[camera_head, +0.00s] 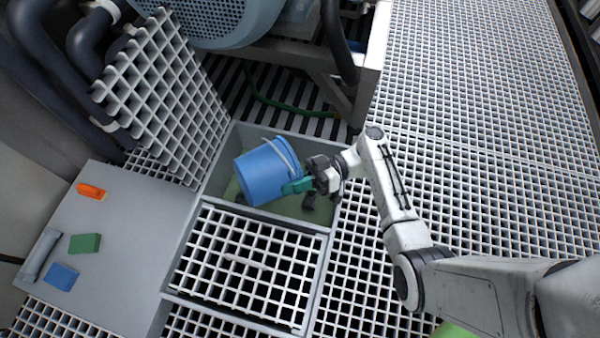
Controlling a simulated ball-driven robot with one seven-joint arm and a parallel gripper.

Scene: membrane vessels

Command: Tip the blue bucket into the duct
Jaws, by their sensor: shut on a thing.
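The blue bucket (265,174) is held tilted on its side over the open section of the duct (227,165). Its pale rim and handle (287,153) face right and up, and its base faces left. My gripper (298,186) is at the bucket's right side, near the rim, shut on it with green fingers. The inside of the bucket is hidden. Greenish liquid or floor shows in the duct below, with dark lumps (308,202) in it near the gripper.
A grating panel (160,95) leans at the duct's left. Another grating (245,265) covers the near duct section. Machinery (225,20) stands behind.

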